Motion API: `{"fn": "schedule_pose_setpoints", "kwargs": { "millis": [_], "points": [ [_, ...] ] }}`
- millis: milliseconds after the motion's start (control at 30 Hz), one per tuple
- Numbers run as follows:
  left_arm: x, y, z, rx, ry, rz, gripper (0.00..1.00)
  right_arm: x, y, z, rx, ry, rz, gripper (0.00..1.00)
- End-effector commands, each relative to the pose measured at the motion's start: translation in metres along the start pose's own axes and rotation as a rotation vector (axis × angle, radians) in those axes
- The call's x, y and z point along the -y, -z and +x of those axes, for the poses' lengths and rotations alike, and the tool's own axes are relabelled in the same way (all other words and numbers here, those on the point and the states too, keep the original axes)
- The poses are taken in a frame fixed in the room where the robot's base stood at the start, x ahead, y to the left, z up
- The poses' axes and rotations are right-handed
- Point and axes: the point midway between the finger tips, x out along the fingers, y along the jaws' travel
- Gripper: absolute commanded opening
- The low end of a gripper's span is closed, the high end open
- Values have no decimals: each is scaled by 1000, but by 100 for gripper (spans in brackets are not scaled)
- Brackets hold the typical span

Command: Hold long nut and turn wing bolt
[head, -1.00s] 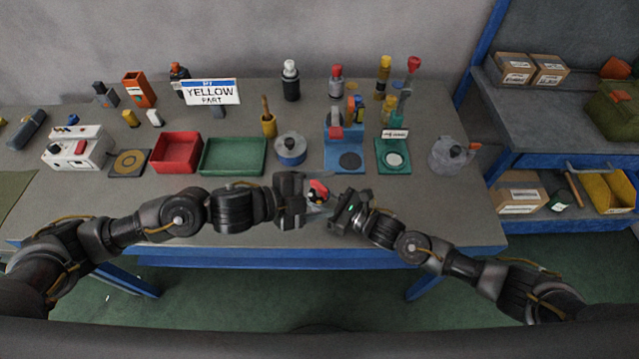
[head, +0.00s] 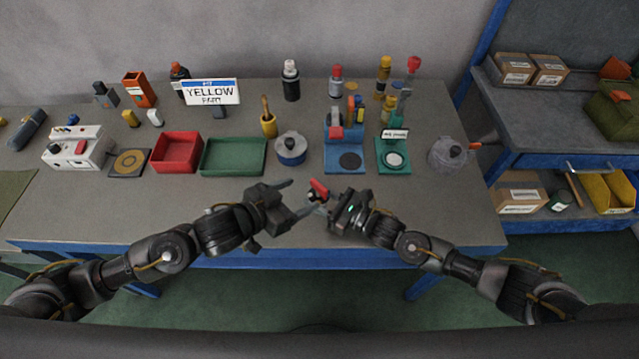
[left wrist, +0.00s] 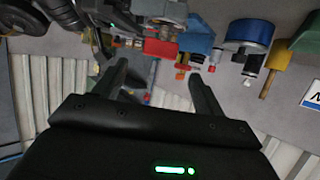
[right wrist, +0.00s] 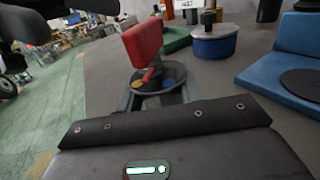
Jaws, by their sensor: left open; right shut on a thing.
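A part with a red wing-like head (head: 319,189) sits at the tips of my right gripper (head: 316,203), which is shut on it.
Behind the grippers stand a green tray (head: 205,171), a red tray (head: 157,164), a blue round pot (head: 291,158), a blue fixture (head: 332,163) and a green fixture (head: 381,167). A grey pot (head: 446,155) is at the right. The table's front strip is clear.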

Motion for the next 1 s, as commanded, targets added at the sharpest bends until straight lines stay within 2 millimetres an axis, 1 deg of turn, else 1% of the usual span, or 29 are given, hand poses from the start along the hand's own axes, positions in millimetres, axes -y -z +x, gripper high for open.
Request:
{"fn": "schedule_pose_setpoints", "kwargs": {
  "millis": [33,200,300,400,567,833,1000],
  "points": [
    [0,1,12,-2,0,1,71,0,0,0,0,0,0,6],
    [0,1,44,-1,0,1,71,0,0,0,0,1,-1,6],
    [0,1,59,0,1,1,71,0,0,0,0,1,-1,6],
    [0,0,69,0,0,2,71,0,0,0,0,1,-1,6],
    [0,0,77,-1,0,2,71,1,0,0,0,1,-1,6],
    [0,0,78,0,0,2,71,1,0,0,0,1,-1,6],
    [0,0,78,0,0,2,49,0,0,0,0,1,-1,6]
  ]
}}
